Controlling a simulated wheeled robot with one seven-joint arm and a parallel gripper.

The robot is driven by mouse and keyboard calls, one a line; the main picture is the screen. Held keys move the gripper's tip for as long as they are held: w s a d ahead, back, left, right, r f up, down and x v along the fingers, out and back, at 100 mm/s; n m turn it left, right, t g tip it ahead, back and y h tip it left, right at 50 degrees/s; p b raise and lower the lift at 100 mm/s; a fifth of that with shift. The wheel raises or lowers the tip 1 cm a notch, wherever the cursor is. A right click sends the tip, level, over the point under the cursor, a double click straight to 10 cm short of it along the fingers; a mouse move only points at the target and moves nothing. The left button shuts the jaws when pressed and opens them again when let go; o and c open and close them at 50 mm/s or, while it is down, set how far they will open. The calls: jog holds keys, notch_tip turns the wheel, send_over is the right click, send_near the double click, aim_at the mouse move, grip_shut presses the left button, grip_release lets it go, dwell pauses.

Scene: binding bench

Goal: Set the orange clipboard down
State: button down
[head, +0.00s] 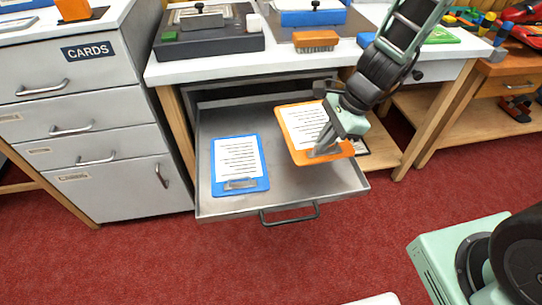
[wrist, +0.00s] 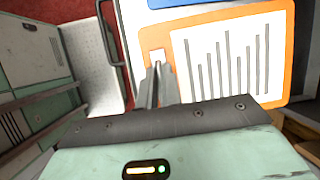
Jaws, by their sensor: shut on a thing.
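The orange clipboard (head: 299,121) with a white lined sheet is over the right part of an open grey metal drawer (head: 205,197). It also fills the right of the wrist view (wrist: 289,80). My gripper (head: 326,146) is shut on the clipboard's near edge, by its clip; the fingers (wrist: 157,85) show there in the wrist view. Whether the clipboard touches the drawer floor I cannot tell. A blue clipboard (head: 262,166) lies flat in the left of the drawer, apart from the orange one.
The drawer's front handle (head: 290,218) faces the red carpet. A white bench top (head: 170,74) with a dark press and an orange-brown brush (head: 315,40) is above the drawer. A grey cabinet marked CARDS (head: 90,115) stands at left. Bare drawer floor shows between the clipboards and in front.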

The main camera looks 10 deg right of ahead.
jog(key=shift+f, duration=0.5)
notch_tip(320, 180, down, 9)
jog(key=b, duration=0.5)
jog(key=shift+f, duration=0.15)
jog(key=shift+f+b, duration=0.15)
jog(key=shift+b, duration=0.15)
jog(key=c, duration=1.6)
grip_release()
jog(key=shift+o, duration=0.2)
